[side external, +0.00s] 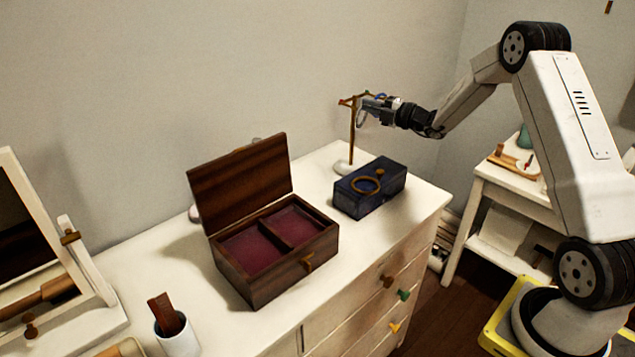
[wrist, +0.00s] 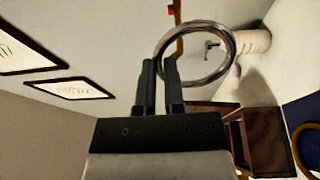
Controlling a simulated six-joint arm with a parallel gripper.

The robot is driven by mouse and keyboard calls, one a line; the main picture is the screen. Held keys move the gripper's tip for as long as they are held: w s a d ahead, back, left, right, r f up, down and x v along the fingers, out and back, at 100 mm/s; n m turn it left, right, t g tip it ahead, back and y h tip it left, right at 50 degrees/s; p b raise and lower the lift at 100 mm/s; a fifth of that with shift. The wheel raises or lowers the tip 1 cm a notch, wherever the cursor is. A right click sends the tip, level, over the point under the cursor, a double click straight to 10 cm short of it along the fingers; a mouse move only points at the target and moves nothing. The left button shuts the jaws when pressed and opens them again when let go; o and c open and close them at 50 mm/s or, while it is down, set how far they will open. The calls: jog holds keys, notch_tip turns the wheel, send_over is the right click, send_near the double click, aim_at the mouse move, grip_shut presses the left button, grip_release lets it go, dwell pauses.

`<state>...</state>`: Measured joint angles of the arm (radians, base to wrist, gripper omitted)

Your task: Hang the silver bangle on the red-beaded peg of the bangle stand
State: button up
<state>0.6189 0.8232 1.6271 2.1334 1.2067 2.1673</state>
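The bangle stand (side external: 352,138) is a thin brown post on a round white base at the back of the dresser, with short arms at its top. A red bead shows at the left of its top in the side view and at the top edge of the wrist view (wrist: 171,10). My gripper (side external: 376,106) is at the height of the stand's top, close to it. The silver bangle (wrist: 228,62) is a shiny ring with its near edge between my fingertips (wrist: 160,66). It also shows in the side view (side external: 361,115), beside the post. Whether it touches a peg is unclear.
A dark blue box (side external: 382,195) with a gold bangle (side external: 366,185) on top stands in front of the stand. An open wooden jewellery box (side external: 262,268) is left of it. A mirror and a white cup (side external: 176,335) are further left.

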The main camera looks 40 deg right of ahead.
jog(key=v, duration=0.7)
jog(key=shift+s, duration=0.4)
jog(key=s+a+f+n+g+y, duration=0.2)
jog(key=s+a+f+n+g, duration=0.15)
jog(key=a+n+g, duration=0.4)
jog(key=s+a+f+n+g+y, duration=0.1)
jog(key=s+a+f+n+g, duration=0.25)
jog(key=a+n, duration=0.65)
jog(key=s+a+n+g+h, duration=0.2)
jog(key=s+a+n+h, duration=0.2)
jog(key=n, duration=1.2)
jog(key=s+a+f+n+g+h, duration=0.1)
jog(key=s+a+n+h, duration=0.3)
jog(key=s+n, duration=0.5)
jog(key=n+g, duration=0.1)
jog(key=n, duration=0.7)
jog(key=shift+s+f, duration=0.15)
jog(key=shift+s, duration=0.15)
jog(key=shift+o, duration=0.2)
jog(key=shift+n, duration=0.25)
